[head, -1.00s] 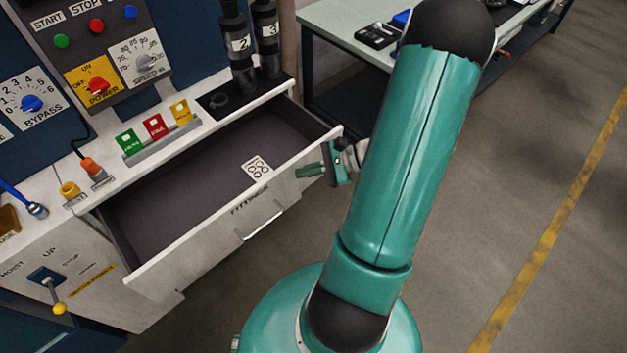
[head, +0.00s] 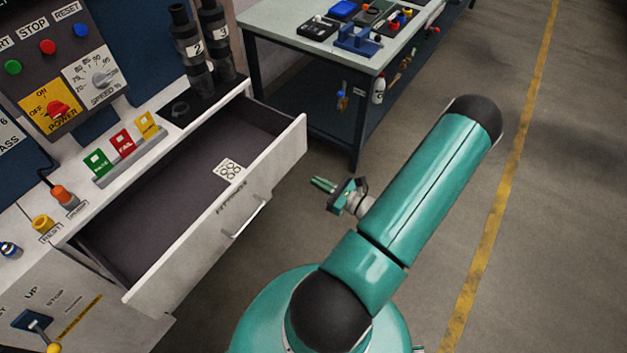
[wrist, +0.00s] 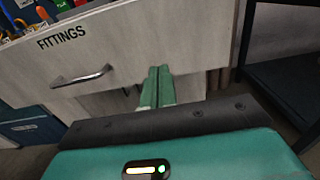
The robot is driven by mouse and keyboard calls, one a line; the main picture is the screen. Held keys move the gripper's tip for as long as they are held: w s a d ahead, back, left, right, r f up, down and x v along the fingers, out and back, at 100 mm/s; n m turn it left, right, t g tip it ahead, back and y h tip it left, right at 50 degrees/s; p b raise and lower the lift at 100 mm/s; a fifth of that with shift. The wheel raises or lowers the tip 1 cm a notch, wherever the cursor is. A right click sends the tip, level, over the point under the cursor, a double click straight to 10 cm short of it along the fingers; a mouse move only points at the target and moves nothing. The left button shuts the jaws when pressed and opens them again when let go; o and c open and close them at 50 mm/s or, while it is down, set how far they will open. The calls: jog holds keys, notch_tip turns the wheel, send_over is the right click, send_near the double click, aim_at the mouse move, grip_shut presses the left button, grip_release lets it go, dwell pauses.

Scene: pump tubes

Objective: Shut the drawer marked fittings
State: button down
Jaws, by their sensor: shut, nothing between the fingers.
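The fittings drawer (head: 205,238) stands pulled well out of the white bench at the left in the head view. Its inside looks empty apart from a white card with ring marks (head: 229,170). Its front, lettered FITTINGS, also fills the upper part of the wrist view (wrist: 130,55), with a bar handle (wrist: 83,76) at left. My gripper (head: 322,185) is shut and empty, to the right of the drawer front and apart from it in the head view. In the wrist view its fingers (wrist: 157,85) point toward the drawer front, right of the handle, near its lower edge.
The bench top carries a tag rack (head: 125,155) and black tubes marked 2 and 3 (head: 195,50) behind the drawer. A control panel (head: 60,70) stands at left. A workbench (head: 300,45) with small items stands at the back. Open floor lies right of the drawer.

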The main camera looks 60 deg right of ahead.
aim_at(280, 161)
jog(key=w, duration=1.1)
jog(key=shift+a, duration=0.1)
jog(key=shift+w, duration=0.45)
